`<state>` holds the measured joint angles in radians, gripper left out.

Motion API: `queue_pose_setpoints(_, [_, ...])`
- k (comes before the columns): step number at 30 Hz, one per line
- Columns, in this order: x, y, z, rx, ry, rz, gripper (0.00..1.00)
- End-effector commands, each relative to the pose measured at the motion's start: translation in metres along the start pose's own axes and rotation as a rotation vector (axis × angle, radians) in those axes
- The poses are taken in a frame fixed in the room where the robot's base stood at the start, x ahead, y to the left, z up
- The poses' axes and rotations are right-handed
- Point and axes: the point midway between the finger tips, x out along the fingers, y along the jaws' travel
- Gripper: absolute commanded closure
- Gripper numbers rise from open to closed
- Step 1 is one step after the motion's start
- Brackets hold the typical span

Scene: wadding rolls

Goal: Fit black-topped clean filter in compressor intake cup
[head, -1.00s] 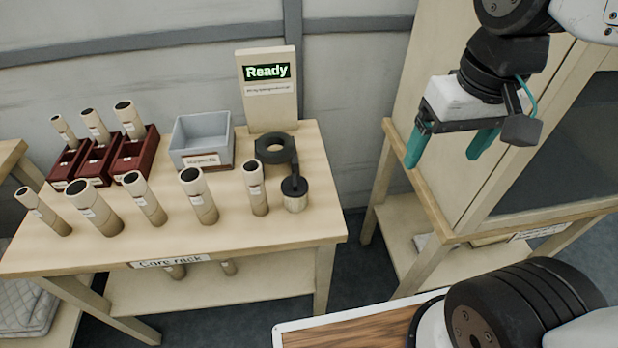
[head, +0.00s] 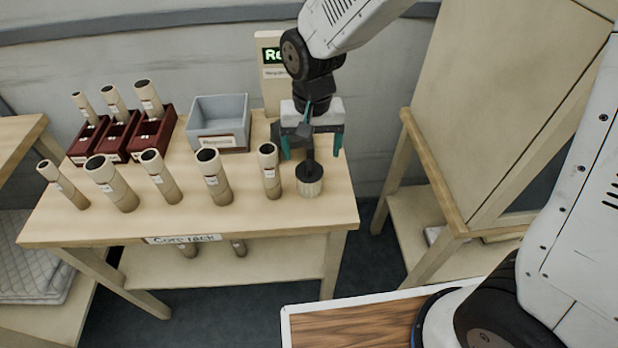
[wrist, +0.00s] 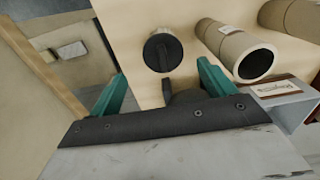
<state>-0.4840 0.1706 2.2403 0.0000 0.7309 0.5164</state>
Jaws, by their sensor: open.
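The black-topped filter (head: 309,183) stands upright at the right front of the table, with a pale ribbed body under a round black top. The wrist view shows its black top (wrist: 160,52) from above, with a bar across it. My gripper (head: 311,150) is open and empty, its teal fingers apart just behind and above the filter, not closed on it. A black ring, possibly the intake cup, stands behind the filter; my gripper mostly hides it. A dark part of it (wrist: 186,97) shows between the fingers in the wrist view.
Several cardboard cores (head: 212,175) stand left of the filter, the nearest (head: 270,172) close beside it. Behind are a grey bin (head: 218,125), dark red boxes (head: 118,140) with cores, and a "Ready" sign (head: 270,75) partly covered by my arm. A wooden cabinet (head: 500,100) stands right.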

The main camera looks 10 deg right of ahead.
Motion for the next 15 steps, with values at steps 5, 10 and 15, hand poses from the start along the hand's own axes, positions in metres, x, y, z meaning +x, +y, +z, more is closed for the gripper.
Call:
queue_pose_setpoints(5, [0.023, -0.003, 0.002, -0.001, -0.003, 0.002, 0.18])
queue_pose_setpoints(10, [0.048, -0.005, 0.002, 0.001, -0.002, 0.001, 0.18])
queue_pose_setpoints(15, [0.057, -0.005, 0.002, 0.001, 0.001, 0.000, 0.18])
